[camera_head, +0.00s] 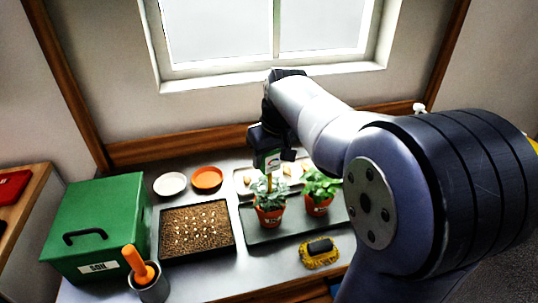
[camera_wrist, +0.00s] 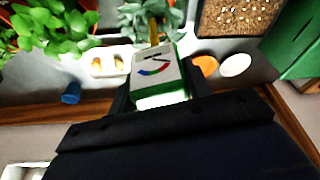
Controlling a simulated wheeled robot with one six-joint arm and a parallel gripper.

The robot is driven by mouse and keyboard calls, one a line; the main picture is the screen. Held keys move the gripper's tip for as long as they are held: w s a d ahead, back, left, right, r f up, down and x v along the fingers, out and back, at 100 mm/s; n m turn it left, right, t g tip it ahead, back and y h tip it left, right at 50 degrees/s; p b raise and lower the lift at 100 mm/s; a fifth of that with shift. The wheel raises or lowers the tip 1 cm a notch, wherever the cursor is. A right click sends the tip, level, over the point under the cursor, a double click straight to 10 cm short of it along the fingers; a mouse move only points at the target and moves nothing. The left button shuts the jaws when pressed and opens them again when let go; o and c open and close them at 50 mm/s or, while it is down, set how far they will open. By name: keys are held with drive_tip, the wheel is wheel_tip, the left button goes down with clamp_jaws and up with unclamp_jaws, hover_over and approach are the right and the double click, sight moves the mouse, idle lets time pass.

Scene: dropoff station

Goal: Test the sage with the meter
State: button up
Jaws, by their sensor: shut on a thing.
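My gripper (camera_head: 268,150) is shut on the meter (camera_head: 268,161), a green box with a white dial face. In the wrist view the meter (camera_wrist: 157,72) sits between the fingers (camera_wrist: 156,98), its coloured dial facing the camera. Its yellow probe (camera_wrist: 154,32) points away from the gripper toward the sage. The sage (camera_head: 267,195), a grey-green plant in a labelled terracotta pot (camera_head: 270,217), is directly below the meter; its leaves show in the wrist view (camera_wrist: 139,17). The probe reaches down among the leaves. Its tip is hidden, so I cannot tell whether it is in the soil.
A brighter green potted plant (camera_head: 320,186) stands close right of the sage on the same dark tray (camera_head: 290,233). A seed tray (camera_head: 197,257), green box (camera_head: 98,220), orange saucer (camera_head: 207,177) and white saucer (camera_head: 169,184) are left. A yellow brush (camera_head: 319,254) lies in front.

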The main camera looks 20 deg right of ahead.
sight(269, 171)
drive_tip(key=shift+f, duration=0.45)
drive_tip(key=shift+f+b, duration=0.2)
drive_tip(key=shift+b, duration=0.15)
drive_tip(key=shift+f, duration=0.45)
drive_tip(key=shift+f+b, duration=0.15)
drive_tip(key=shift+b, duration=0.15)
drive_tip(key=shift+f, duration=0.4)
drive_tip(key=shift+f+b, duration=0.2)
drive_tip(key=shift+b, duration=0.15)
idle(0.5)
drive_tip(key=shift+f, duration=0.45)
drive_tip(key=shift+f+b, duration=0.1)
drive_tip(key=shift+b, duration=0.25)
